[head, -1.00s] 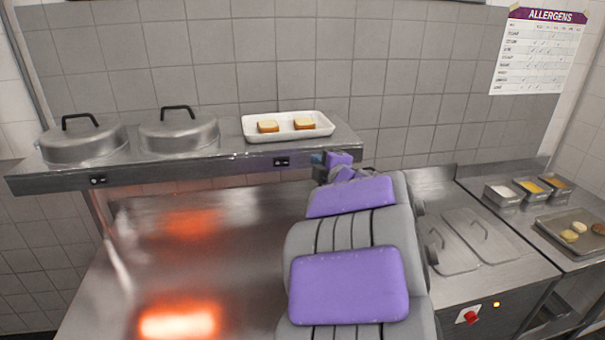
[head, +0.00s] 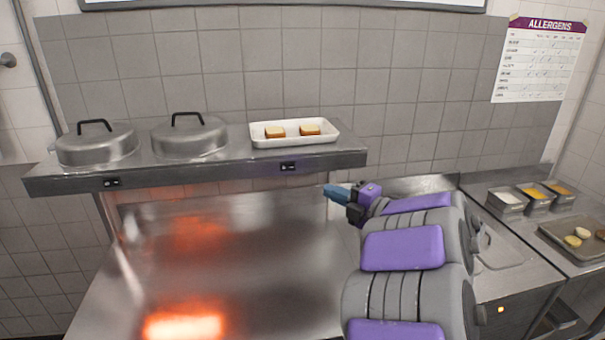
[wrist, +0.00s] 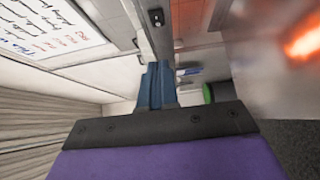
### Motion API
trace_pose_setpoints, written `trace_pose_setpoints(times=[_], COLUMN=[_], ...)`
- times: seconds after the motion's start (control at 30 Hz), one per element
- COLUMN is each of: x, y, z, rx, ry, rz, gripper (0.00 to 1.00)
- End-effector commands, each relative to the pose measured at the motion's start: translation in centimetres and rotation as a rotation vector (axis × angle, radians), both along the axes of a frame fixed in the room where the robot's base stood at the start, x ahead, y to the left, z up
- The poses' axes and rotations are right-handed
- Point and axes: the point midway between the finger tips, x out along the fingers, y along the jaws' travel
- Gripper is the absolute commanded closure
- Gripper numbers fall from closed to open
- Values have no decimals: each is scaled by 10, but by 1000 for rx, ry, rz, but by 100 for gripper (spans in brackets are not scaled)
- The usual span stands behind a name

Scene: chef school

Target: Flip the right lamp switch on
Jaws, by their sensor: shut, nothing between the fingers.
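The right lamp switch (head: 288,167) is a small black panel on the front edge of the steel shelf (head: 215,172), below the white tray. A second switch (head: 111,183) sits on the same edge at the left. In the head view my gripper (head: 328,191) is shut and empty, with blue fingertips pointing left, a little right of and below the right switch and apart from it. In the wrist view the shut fingers (wrist: 158,72) point toward the shelf edge, where a black switch (wrist: 157,18) shows beyond their tips.
Two domed lids (head: 190,135) and a white tray (head: 295,133) with two bread pieces stand on the shelf. An orange glow lies on the steel counter (head: 270,290) under its left part. Metal containers (head: 533,198) stand on the right counter.

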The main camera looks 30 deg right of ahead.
Motion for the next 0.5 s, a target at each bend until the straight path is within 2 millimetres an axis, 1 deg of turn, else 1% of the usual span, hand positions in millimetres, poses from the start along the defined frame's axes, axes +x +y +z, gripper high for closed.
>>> trace_pose_setpoints(times=[0.17,0.27,0.37,0.5], x=[4,13,27,52], y=[3,9,16,24], z=[0,0,0,-2], rx=[-1,-3,-2,1], ry=[0,0,0,2], rz=[1,3,4,3], gripper=[100,100,100,100])
